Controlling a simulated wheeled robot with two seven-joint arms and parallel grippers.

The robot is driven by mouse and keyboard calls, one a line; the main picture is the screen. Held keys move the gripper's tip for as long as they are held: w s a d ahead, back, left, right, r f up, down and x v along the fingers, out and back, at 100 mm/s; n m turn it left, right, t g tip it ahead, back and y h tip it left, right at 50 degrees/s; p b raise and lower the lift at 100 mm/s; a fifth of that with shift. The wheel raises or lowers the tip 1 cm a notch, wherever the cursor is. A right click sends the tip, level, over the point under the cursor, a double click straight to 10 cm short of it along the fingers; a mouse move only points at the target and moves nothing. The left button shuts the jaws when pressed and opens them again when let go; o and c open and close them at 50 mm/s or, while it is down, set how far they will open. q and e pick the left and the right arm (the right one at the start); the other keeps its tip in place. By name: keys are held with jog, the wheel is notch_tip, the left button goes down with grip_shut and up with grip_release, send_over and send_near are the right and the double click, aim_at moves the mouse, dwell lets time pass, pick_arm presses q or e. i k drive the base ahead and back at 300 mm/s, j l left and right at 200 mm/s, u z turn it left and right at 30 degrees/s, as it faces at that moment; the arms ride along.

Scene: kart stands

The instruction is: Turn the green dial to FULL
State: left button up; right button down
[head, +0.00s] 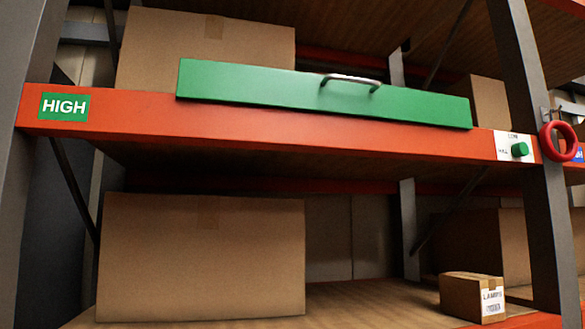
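The green dial (519,149) is a small round knob on a white plate (502,146) at the right end of the orange shelf beam. Small dark lettering is printed above the knob and to its left. It is too small to read surely, and I cannot tell which mark the dial points to. Neither of my grippers is in the head view, and nothing touches the dial.
A red ring (559,141) hangs on the grey upright just right of the dial. A long green panel with a handle (330,93) sits along the orange beam (300,136). Cardboard boxes stand on both shelves, including a small one labelled LAMPS (462,296).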

aim_at(520, 149)
jog(key=i+l+u, duration=0.15)
jog(key=l, duration=0.45)
jog(key=l+u, duration=0.15)
jog(key=l, duration=0.5)
jog(key=l+u, duration=0.15)
jog(key=l, duration=0.45)
jog(key=l+u, duration=0.2)
jog(key=l, duration=0.45)
jog(key=k+l+u, duration=0.15)
jog(key=l, duration=0.5)
jog(key=l+u, duration=0.15)
jog(key=l, duration=0.45)
jog(key=k+l+u, duration=0.15)
jog(key=l, duration=0.45)
